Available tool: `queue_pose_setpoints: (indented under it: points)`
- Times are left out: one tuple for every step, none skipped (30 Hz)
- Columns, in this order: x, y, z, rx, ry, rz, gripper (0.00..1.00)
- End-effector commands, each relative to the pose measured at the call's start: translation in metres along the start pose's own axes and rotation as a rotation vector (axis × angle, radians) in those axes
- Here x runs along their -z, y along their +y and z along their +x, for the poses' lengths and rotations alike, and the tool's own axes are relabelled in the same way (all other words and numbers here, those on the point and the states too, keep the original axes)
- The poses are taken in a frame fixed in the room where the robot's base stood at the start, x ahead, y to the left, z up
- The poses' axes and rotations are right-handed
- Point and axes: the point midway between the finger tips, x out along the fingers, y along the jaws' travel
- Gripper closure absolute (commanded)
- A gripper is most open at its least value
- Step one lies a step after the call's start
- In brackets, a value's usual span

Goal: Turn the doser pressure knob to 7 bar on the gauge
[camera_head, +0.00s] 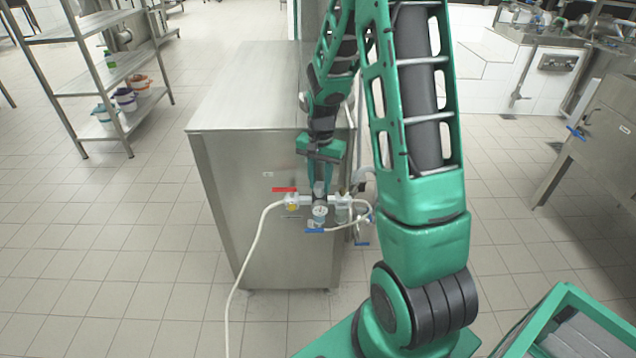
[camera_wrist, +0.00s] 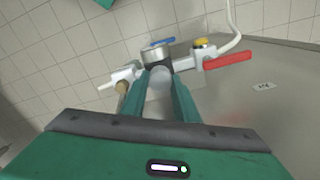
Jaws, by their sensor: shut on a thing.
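My gripper (camera_head: 320,189) reaches down in front of the steel cabinet's face, at the doser's pipe fittings. In the wrist view, my gripper (camera_wrist: 161,80) has its two green fingers on either side of a pale rounded knob (camera_wrist: 160,77) and is shut on it. The knob is partly hidden by the fingers in the head view. The pressure gauge (camera_head: 319,212) is a small round white dial just below the fingertips. In the wrist view only the gauge's metal rim and side (camera_wrist: 153,52) show. Its needle and numbers are too small to read.
The steel cabinet (camera_head: 255,90) stands behind the fittings. A red handle (camera_head: 284,189) lies to the left and a blue handle (camera_head: 314,230) below the gauge. A white hose (camera_head: 250,250) hangs down at left to the floor.

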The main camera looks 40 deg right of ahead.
Motion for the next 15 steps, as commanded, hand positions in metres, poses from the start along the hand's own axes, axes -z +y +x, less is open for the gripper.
queue_pose_setpoints:
  points:
    - [-0.0022,-0.0039,-0.0007,0.006,-0.002,-0.009,0.95]
    - [-0.0022,-0.0039,-0.0007,0.006,-0.002,-0.009,0.95]
    - [-0.0022,-0.0040,-0.0007,0.006,-0.002,-0.009,0.95]
    - [-0.0022,-0.0041,-0.0008,0.006,-0.002,-0.009,0.95]
    - [-0.0023,-0.0041,-0.0008,0.006,-0.002,-0.009,0.95]
    - [-0.0023,-0.0042,-0.0008,0.007,-0.002,-0.010,0.68]
    - [-0.0023,-0.0042,-0.0008,0.007,-0.002,-0.010,0.61]
    - [-0.0022,-0.0039,-0.0007,0.006,-0.002,-0.009,0.54]
    - [-0.0019,-0.0035,-0.0007,0.006,-0.002,-0.008,0.54]
    - [-0.0017,-0.0032,-0.0006,0.005,-0.002,-0.008,0.54]
    - [-0.0016,-0.0029,-0.0006,0.005,-0.001,-0.007,0.54]
    - [-0.0014,-0.0026,-0.0005,0.004,-0.001,-0.007,0.54]
    - [-0.0013,-0.0024,-0.0004,0.004,-0.001,-0.006,0.54]
    - [-0.0012,-0.0022,-0.0004,0.003,-0.001,-0.006,0.54]
    - [-0.0011,-0.0021,-0.0004,0.003,-0.001,-0.006,0.54]
